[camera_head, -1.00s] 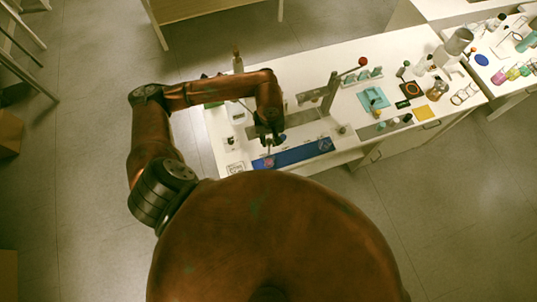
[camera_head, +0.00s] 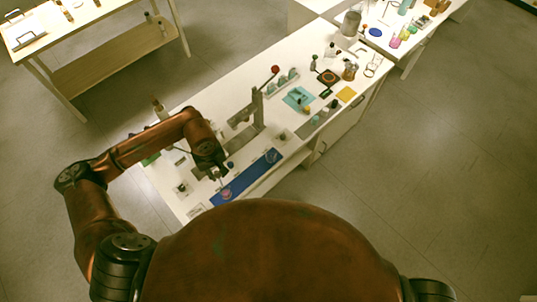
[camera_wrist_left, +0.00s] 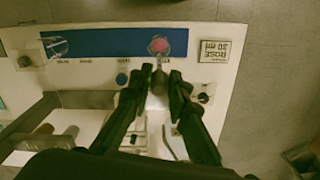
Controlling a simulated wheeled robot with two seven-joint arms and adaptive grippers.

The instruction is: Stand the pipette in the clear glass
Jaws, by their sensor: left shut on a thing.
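My left gripper (camera_wrist_left: 160,76) is shut on the pipette (camera_wrist_left: 158,86), a pale slim piece between its fingertips; in the head view the gripper (camera_head: 216,174) is over the bench by the near end of the blue mat (camera_head: 245,177). A small glass with pink contents (camera_wrist_left: 159,45) stands on the mat just beyond the fingertips. A clear glass (camera_wrist_left: 57,47) is at the mat's other end and also shows in the head view (camera_head: 272,155). I cannot tell how far the pipette's tip is above the bench. My right gripper is out of view.
A grey stand with a red knob (camera_head: 275,69) rises behind the mat. Floor is open to the right.

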